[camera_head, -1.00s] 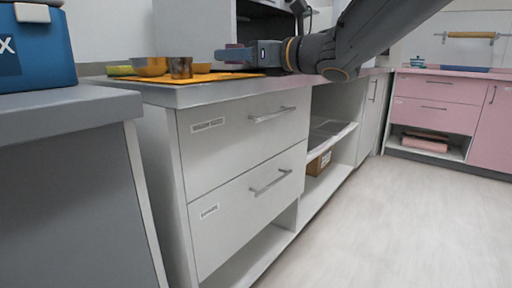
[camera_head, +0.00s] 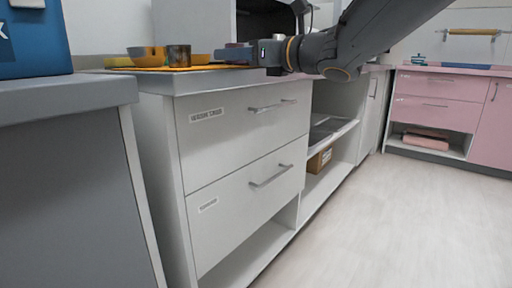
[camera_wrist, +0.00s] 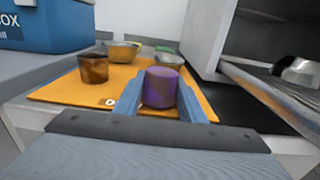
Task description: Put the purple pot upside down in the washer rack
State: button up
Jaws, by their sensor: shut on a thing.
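In the wrist view the purple pot (camera_wrist: 160,88) is between the two blue fingers of my gripper (camera_wrist: 163,96), which is shut on it. The pot has brownish patches and stands about upright in the picture, in front of the orange mat (camera_wrist: 60,93). I cannot tell whether it touches the mat. No washer rack can be made out for certain; a dark opening (camera_wrist: 275,45) with a metal edge shows at right in the wrist view.
A blue box (camera_wrist: 55,25) stands at left. The floor (camera_head: 400,220) is clear.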

jog(key=shift+f+b, duration=0.3)
jog(key=shift+f, duration=0.05)
jog(key=o, duration=0.9)
jog(key=p+v, duration=0.2)
jog(key=v, duration=0.5)
jog(key=shift+s+d, duration=0.25)
jog(key=shift+d, duration=0.1)
jog(key=shift+s, duration=0.1)
